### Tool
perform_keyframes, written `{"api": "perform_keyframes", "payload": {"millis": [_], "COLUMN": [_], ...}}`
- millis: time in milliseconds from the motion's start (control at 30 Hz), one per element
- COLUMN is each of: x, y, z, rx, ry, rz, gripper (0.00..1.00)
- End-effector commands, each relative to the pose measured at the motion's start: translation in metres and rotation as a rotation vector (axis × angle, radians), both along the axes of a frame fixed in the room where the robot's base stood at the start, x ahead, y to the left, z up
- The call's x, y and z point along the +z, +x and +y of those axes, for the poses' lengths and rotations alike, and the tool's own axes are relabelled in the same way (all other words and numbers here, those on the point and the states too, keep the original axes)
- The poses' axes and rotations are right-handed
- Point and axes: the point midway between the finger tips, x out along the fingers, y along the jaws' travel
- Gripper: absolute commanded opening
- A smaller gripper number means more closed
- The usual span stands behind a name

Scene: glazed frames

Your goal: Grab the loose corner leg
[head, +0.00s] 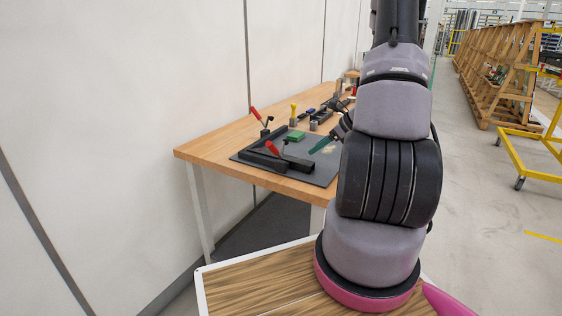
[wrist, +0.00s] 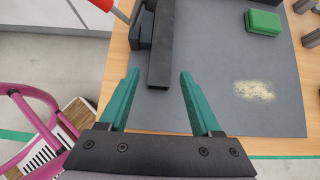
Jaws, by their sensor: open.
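A dark hollow bar (wrist: 165,45), which looks like the loose corner leg, lies on the grey mat (wrist: 215,50) in the wrist view. Its open end points toward my gripper (wrist: 160,74). My gripper is open, with green fingers on either side of that end in the picture; I cannot tell the height gap. The bar meets a black block (wrist: 140,32) at its far left. In the head view dark bars (head: 299,164) lie at the mat's near edge, and a green finger of my gripper (head: 321,145) shows to their right, partly hidden by my arm.
A red-handled clamp (head: 271,148) stands by the bars; another red handle (head: 256,113) is behind. A green block (wrist: 263,22) and a patch of shavings (wrist: 254,91) lie on the mat. The wooden table (head: 215,147) stands along a white wall.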

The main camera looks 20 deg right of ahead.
Motion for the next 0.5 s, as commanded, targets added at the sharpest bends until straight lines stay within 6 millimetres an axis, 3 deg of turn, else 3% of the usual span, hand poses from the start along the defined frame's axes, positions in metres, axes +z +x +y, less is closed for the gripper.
{"api": "perform_keyframes", "payload": {"millis": [300, 500], "x": [-0.037, -0.047], "y": [0.024, 0.033], "z": [0.017, 0.024], "rx": [-0.016, -0.015], "ry": [0.011, 0.009], "rz": [0.008, 0.007], "gripper": [0.65, 0.65]}}
